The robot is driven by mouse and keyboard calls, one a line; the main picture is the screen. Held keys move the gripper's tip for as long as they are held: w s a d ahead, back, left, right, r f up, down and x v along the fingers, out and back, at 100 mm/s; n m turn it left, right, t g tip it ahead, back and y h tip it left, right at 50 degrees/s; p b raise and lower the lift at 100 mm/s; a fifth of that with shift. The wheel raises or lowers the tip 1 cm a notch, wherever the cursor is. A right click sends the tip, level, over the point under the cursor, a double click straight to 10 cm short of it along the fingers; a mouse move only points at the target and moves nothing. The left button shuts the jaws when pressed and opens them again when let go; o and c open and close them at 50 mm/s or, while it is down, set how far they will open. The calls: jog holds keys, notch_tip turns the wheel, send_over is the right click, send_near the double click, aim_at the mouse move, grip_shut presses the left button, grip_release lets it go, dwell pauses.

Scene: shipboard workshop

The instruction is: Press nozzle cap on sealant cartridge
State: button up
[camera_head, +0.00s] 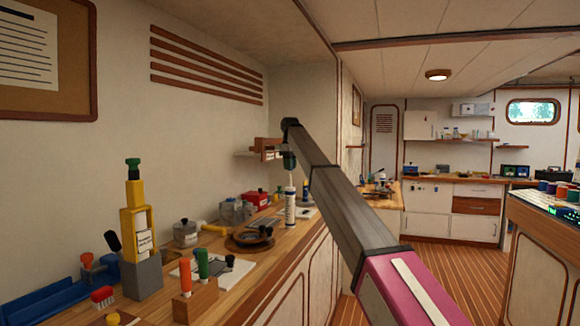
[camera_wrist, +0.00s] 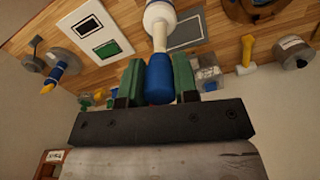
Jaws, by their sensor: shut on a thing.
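My gripper (camera_wrist: 158,76) has green fingers and is shut on a blue nozzle cap (camera_wrist: 159,85) in the wrist view. The sealant cartridge (camera_wrist: 158,14), white with a blue band, lies straight ahead of the cap, its narrow white nozzle meeting the cap's end in the picture. Whether the nozzle is inside the cap or only touching it cannot be told. In the head view the cartridge (camera_head: 290,212) stands upright on the wooden bench, with my gripper (camera_head: 289,163) directly above it. The cap is too small to make out there.
On the bench (camera_head: 226,277) are a yellow cartridge-like tool in a grey block (camera_head: 142,279), a wooden holder with orange and green markers (camera_head: 196,300), a round dark dish (camera_head: 249,240) and a red box (camera_head: 257,199). A small wall shelf (camera_head: 243,153) is close to my gripper.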

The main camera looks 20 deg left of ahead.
jog(key=shift+f, duration=0.7)
dwell(0.6)
jog(key=o, duration=1.4)
jog(key=shift+o, duration=0.2)
jog(key=shift+r, duration=0.15)
jog(key=shift+r, duration=2.85)
jog(key=shift+s, duration=0.1)
